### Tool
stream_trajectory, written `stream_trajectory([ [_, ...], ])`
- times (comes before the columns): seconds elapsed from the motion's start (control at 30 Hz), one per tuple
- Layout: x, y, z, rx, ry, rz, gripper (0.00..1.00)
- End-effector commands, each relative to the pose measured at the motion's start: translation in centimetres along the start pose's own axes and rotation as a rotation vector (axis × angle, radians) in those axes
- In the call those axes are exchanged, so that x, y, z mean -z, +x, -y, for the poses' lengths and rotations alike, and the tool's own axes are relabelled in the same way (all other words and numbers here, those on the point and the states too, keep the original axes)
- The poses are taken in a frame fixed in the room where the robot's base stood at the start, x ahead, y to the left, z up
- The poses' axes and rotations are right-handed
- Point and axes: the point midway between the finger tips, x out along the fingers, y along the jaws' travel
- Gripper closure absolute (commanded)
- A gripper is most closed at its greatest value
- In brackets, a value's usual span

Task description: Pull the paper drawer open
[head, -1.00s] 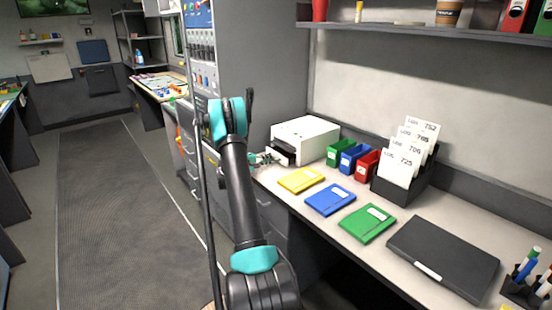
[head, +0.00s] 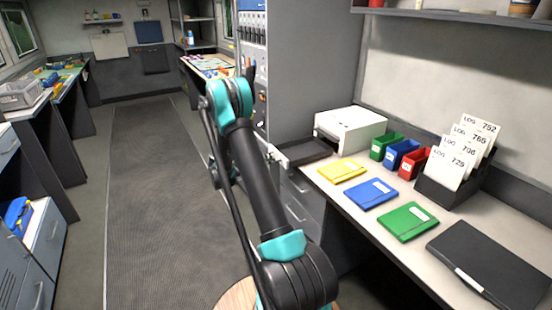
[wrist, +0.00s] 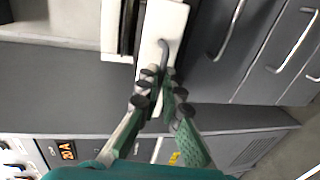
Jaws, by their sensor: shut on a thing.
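The white printer (head: 352,130) stands on the counter at the back right. Its dark paper drawer (head: 304,152) sticks out to the left from the printer's front, past the counter edge. In the wrist view the drawer's white front panel (wrist: 163,28) carries a dark bar handle (wrist: 164,52). My gripper (wrist: 161,88) is shut on this handle.
Yellow (head: 341,171), blue (head: 371,194) and green (head: 408,222) folders lie on the counter (head: 378,237). Small bins and a log card rack (head: 440,193) stand behind. Grey drawers (head: 300,205) with bar handles are below. The aisle floor (head: 160,170) at left is clear.

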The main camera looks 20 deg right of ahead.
Motion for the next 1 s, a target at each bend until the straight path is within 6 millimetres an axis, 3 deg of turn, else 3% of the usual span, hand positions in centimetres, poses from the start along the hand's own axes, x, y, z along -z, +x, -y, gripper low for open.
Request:
stream_trajectory([
  [0.37, 0.1, -0.3, 0.1, 0.000, 0.000, -0.002, 1.00],
  [0.4, 0.1, -0.3, 0.1, 0.000, 0.000, -0.002, 0.92],
  [0.57, 0.1, -0.2, 0.1, 0.000, 0.000, -0.001, 0.74],
  [0.87, 0.0, -0.4, 0.1, 0.000, 0.000, -0.001, 0.74],
  [1.0, 0.1, -1.6, 0.1, 0.000, 0.000, -0.002, 0.74],
])
